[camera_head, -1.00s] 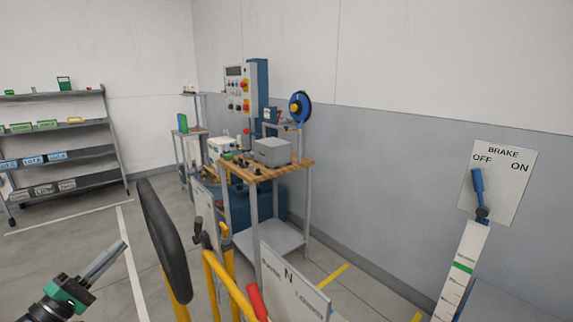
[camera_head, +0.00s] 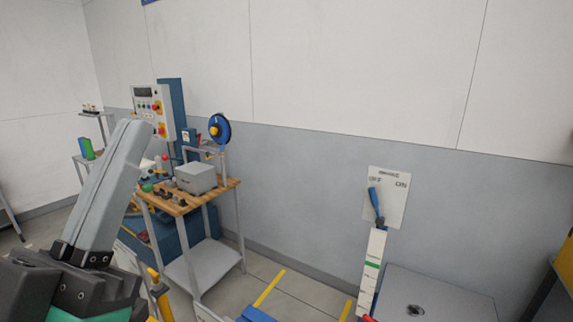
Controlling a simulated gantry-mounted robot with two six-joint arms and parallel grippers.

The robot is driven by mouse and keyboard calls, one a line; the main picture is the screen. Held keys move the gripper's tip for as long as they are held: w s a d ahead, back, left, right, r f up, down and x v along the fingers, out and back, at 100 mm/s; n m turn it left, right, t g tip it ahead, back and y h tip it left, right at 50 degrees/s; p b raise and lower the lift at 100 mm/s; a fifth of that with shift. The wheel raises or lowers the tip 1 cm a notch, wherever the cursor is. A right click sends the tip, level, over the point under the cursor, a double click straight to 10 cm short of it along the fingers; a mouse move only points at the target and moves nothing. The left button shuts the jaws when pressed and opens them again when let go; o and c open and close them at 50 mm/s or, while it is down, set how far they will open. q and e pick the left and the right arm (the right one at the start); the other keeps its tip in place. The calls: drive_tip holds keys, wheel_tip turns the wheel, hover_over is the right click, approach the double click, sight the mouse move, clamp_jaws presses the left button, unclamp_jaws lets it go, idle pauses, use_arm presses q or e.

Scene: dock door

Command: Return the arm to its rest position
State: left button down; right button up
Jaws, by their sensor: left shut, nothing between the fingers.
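My left gripper (camera_head: 132,132) is large and close at the left of the head view. Its grey fingers are shut together, hold nothing and point up and slightly right. The black and green gripper body shows at the lower left corner. The fingers overlap the workbench behind in the picture, with no contact seen. My right gripper is not in view.
A workbench (camera_head: 208,199) with a grey box (camera_head: 196,177) stands left of centre, before a control panel (camera_head: 153,112). A brake plate (camera_head: 392,210) with a blue lever (camera_head: 375,201) pointing up stands at right. A grey cabinet (camera_head: 440,296) is at lower right.

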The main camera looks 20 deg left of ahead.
use_arm(q)
wheel_tip(320, 180, up, 38)
drive_tip(key=d+r+h+p, duration=0.1)
drive_tip(key=d+h+p, duration=0.1)
drive_tip(key=p, duration=3.6)
wheel_tip(320, 180, down, 36)
drive_tip(key=b, duration=3.6)
drive_tip(key=shift+f, duration=0.15)
